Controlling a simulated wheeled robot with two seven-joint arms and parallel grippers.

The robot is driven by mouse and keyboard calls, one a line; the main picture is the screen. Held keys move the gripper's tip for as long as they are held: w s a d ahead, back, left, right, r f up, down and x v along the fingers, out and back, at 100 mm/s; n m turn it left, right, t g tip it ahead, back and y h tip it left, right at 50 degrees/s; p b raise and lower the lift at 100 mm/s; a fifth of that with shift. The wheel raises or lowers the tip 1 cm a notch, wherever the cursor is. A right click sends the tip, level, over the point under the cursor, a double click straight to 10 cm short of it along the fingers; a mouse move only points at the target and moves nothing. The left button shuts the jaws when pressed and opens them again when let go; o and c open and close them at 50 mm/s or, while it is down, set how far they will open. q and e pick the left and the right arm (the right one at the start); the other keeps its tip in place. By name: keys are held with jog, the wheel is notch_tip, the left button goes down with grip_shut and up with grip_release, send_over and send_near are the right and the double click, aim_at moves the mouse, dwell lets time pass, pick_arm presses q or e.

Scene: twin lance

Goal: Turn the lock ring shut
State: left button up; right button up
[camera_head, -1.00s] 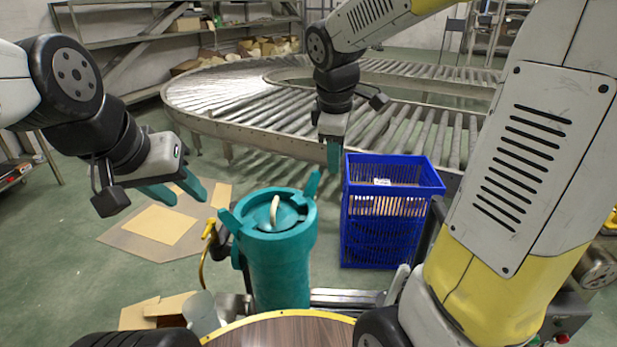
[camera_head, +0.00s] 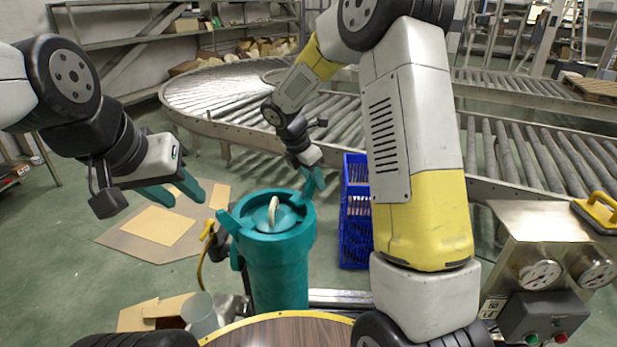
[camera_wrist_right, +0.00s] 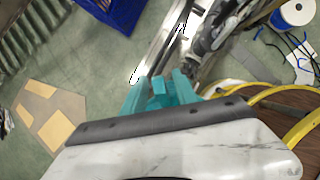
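A teal canister (camera_head: 277,270) stands upright in front of me. Its round lock ring (camera_head: 291,217) has one lug at the left (camera_head: 226,219) and one at the far right, and a pale handle (camera_head: 273,212) stands at the centre of the lid. My right gripper (camera_head: 314,181) is at the far-right lug, partly covering it. In the right wrist view, its teal fingers (camera_wrist_right: 158,93) stand apart with a teal piece, seemingly the lug, between them; contact is unclear. My left gripper (camera_head: 174,190) is open and empty, left of the canister and apart from the ring.
A blue crate (camera_head: 355,225) stands right of the canister, partly behind my right arm. A roller conveyor (camera_head: 225,95) curves behind. A round wooden table (camera_head: 285,332) with a yellow rim is at the front. A gauge panel (camera_head: 545,265) is at the right. Flat cardboard (camera_head: 160,225) lies left.

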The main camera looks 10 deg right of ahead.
jog(key=shift+x, duration=1.1)
jog(key=shift+c, duration=0.2)
grip_shut()
dwell(0.5)
